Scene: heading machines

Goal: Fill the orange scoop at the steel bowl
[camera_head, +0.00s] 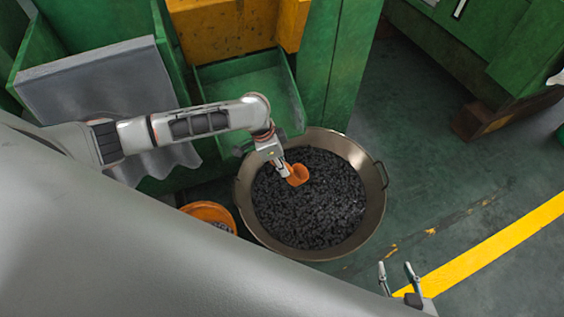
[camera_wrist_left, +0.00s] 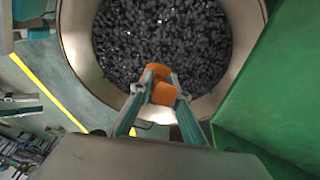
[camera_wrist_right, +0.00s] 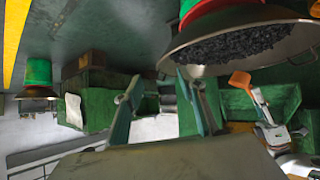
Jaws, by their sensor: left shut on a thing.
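My left gripper (camera_head: 284,171) is shut on the orange scoop (camera_head: 298,175), over the left upper part of the bowl. In the left wrist view the scoop (camera_wrist_left: 163,91) sits between the two fingertips, with the bowl (camera_wrist_left: 82,48) beyond. In the right wrist view the scoop (camera_wrist_right: 240,79) appears clear of the bowl's pieces. I cannot tell whether anything lies in it. My right gripper (camera_head: 397,268) is open and empty, right of and below the bowl in the head view.
An orange container (camera_head: 208,210) with small pieces stands left of the bowl, partly hidden by my body. A green machine with a chute (camera_head: 245,85) is close behind the bowl. Open floor with a yellow line (camera_head: 500,243) lies to the right.

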